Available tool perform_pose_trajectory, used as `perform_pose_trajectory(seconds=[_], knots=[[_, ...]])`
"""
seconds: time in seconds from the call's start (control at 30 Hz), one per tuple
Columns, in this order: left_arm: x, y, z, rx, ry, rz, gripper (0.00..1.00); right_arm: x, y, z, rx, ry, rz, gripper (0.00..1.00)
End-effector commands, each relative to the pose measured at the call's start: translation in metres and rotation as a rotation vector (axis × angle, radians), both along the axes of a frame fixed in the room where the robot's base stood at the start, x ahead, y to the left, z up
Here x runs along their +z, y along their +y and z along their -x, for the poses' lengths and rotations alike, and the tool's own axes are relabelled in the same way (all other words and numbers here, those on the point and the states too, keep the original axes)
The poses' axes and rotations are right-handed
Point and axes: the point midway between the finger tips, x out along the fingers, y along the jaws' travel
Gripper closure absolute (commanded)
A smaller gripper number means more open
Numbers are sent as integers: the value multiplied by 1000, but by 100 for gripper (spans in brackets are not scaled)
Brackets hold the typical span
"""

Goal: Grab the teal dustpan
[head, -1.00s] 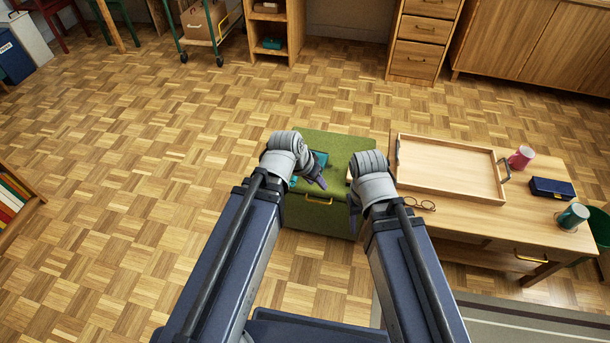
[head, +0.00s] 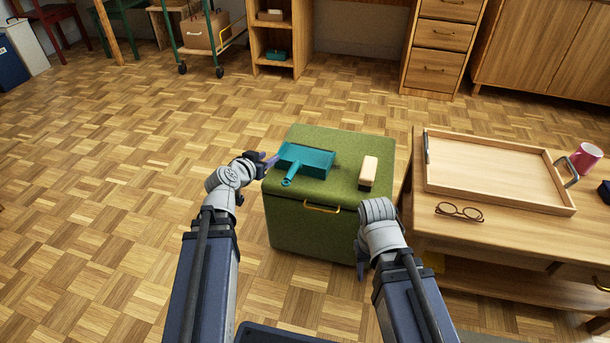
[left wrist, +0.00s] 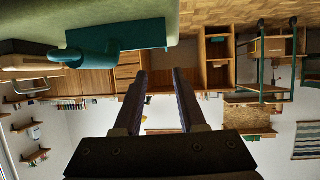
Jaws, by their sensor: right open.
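The teal dustpan (head: 310,162) lies on top of the green box (head: 325,222), with its short handle pointing toward me. My left gripper (head: 266,160) is just left of the dustpan, at about the height of the box top. In the left wrist view, its two fingers (left wrist: 160,75) are apart with nothing between them. The dustpan shows there too (left wrist: 145,36), off to one side of the fingers. My right gripper (head: 361,262) is open, low at the front right of the box, and partly hidden by its own wrist.
A cream and brown block (head: 368,171) lies on the box, right of the dustpan. A wooden table (head: 500,235) stands close on the right, with a tray (head: 490,172), glasses (head: 459,211) and a pink cup (head: 586,157). The floor left of the box is open.

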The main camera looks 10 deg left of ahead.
Motion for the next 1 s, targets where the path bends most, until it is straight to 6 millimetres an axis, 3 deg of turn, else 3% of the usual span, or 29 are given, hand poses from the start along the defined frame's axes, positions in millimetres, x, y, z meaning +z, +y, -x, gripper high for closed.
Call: perform_pose_trajectory(seconds=[0.07,0.37,0.8,1.0], knots=[[-9,8,0,17,-15,-2,60,-12,0,0,0,0,0,50],[-9,13,-4,28,-29,-5,60,-14,0,0,0,0,0,50],[-34,6,-60,26,-28,-4,60,-40,0,0,0,0,0,50],[-35,5,-64,27,-28,-5,60,-40,0,0,0,0,0,50]])
